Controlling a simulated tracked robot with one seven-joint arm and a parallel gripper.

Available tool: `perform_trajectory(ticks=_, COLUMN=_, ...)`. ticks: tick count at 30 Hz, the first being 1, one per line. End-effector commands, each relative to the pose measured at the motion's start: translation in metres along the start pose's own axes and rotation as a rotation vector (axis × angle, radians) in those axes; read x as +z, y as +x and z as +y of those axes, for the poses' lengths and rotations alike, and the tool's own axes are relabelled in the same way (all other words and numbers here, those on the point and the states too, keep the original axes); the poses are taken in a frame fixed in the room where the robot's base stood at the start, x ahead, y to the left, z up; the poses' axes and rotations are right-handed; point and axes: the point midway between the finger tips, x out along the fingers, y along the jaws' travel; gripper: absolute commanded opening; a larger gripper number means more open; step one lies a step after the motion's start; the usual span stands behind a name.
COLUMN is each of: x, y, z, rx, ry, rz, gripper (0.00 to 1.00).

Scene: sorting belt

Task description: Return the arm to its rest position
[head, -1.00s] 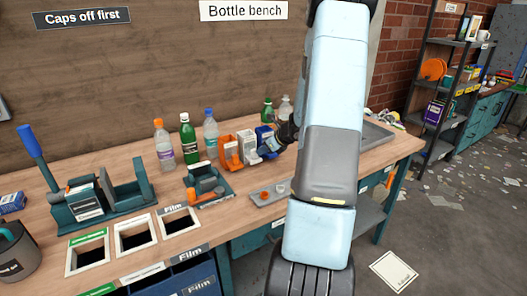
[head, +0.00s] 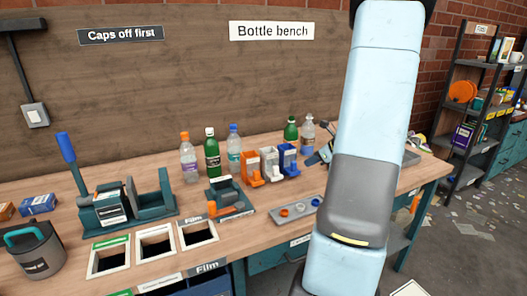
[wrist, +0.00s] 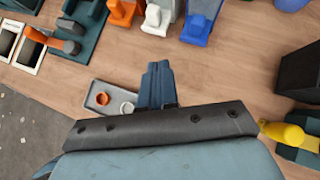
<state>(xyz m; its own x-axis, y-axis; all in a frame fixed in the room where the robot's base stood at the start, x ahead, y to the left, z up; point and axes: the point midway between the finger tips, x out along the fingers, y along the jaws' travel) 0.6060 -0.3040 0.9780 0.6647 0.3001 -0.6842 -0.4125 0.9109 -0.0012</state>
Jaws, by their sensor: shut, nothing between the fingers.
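My arm (head: 372,130) stands raised on the right of the head view, in front of the bench. It hides most of my gripper there; only small parts show at its left edge, right of the blue holder (head: 287,158). In the wrist view my gripper (wrist: 158,68) has its blue-grey fingers together with nothing between them. It is over the bench top, beside a small grey tray (wrist: 108,98) holding an orange cap and a white cap. I cannot tell its exact height.
Several bottles, such as the green bottle (head: 212,158), stand at the back of the bench (head: 160,252). Orange (head: 251,167) and white (head: 269,165) holders stand beside the blue one. A lever press (head: 110,205) and framed openings are on the left. A shelf (head: 462,120) stands right.

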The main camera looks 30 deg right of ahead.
Motion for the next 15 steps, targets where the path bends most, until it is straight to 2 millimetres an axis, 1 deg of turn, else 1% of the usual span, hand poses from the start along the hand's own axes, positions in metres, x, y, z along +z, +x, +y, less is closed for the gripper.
perform_trajectory(ticks=5, x=0.002, y=0.0, z=0.002, rx=0.002, ry=-0.007, rz=0.001, gripper=0.0)
perform_trajectory(ticks=8, x=0.012, y=-0.001, z=0.011, rx=0.016, ry=-0.061, rz=0.007, gripper=0.0)
perform_trajectory(ticks=11, x=0.031, y=-0.004, z=0.034, rx=0.05, ry=-0.186, rz=0.025, gripper=0.0)
perform_trajectory(ticks=14, x=0.055, y=-0.009, z=0.066, rx=0.097, ry=-0.367, rz=0.048, gripper=0.0)
perform_trajectory(ticks=15, x=0.065, y=-0.012, z=0.081, rx=0.117, ry=-0.447, rz=0.058, gripper=0.0)
